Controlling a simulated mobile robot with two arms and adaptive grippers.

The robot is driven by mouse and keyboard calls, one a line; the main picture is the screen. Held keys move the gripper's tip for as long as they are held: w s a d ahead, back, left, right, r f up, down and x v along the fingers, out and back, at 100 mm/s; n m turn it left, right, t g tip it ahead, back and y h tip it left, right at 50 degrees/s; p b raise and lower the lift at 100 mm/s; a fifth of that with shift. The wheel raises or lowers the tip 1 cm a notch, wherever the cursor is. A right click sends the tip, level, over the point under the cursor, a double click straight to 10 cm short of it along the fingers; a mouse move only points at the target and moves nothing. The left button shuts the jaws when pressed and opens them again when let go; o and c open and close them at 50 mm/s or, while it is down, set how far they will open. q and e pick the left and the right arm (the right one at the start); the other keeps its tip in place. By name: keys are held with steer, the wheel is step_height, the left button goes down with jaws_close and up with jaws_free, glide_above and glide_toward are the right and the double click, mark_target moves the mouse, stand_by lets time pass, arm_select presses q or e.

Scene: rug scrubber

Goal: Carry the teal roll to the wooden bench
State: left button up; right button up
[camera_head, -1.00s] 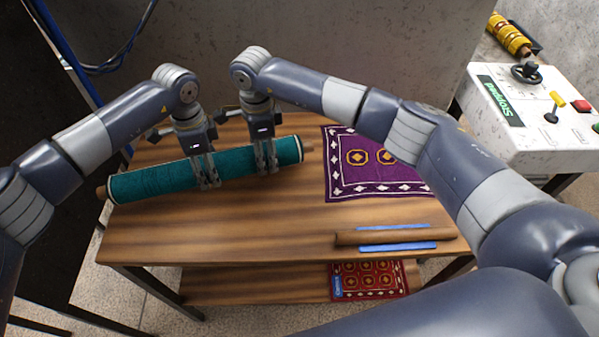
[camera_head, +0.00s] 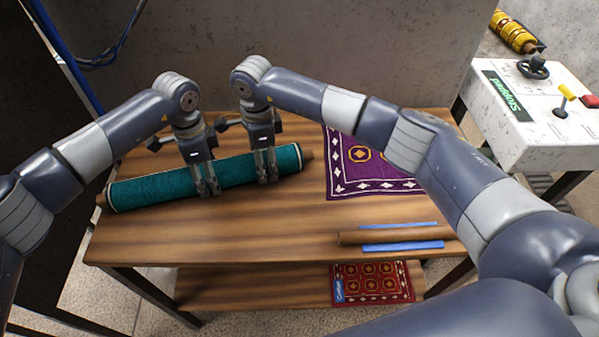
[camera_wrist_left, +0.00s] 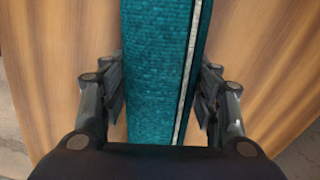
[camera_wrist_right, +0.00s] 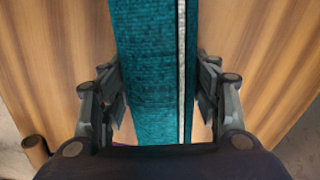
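The teal roll (camera_head: 158,188) lies tilted across the left part of the wooden bench (camera_head: 270,225), with a brown core showing at its ends. I cannot tell whether it rests on the bench top or hangs just above it. My left gripper (camera_head: 205,188) is shut around the roll near its middle, with a finger on each side in the left wrist view (camera_wrist_left: 162,95). My right gripper (camera_head: 266,176) is shut around it nearer the right end, also seen in the right wrist view (camera_wrist_right: 160,95). The fingertips' contact is partly hidden.
A purple patterned rug (camera_head: 345,178) lies on the bench to the right, partly behind my right arm. A brown rod (camera_head: 390,237) with blue strips lies near the front edge. A red rug (camera_head: 372,283) is on the lower shelf. A white control console (camera_head: 535,120) stands at the far right.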

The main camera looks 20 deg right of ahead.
arm_select(q)
steer(key=o, duration=0.3)
arm_select(e)
steer(key=o, duration=0.3)
arm_select(q)
steer(key=shift+r, duration=0.1)
arm_select(e)
steer(key=shift+r, duration=0.1)
arm_select(q)
steer(key=shift+s, duration=0.1)
steer(key=shift+r, duration=0.1)
arm_select(e)
steer(key=shift+r, duration=0.1)
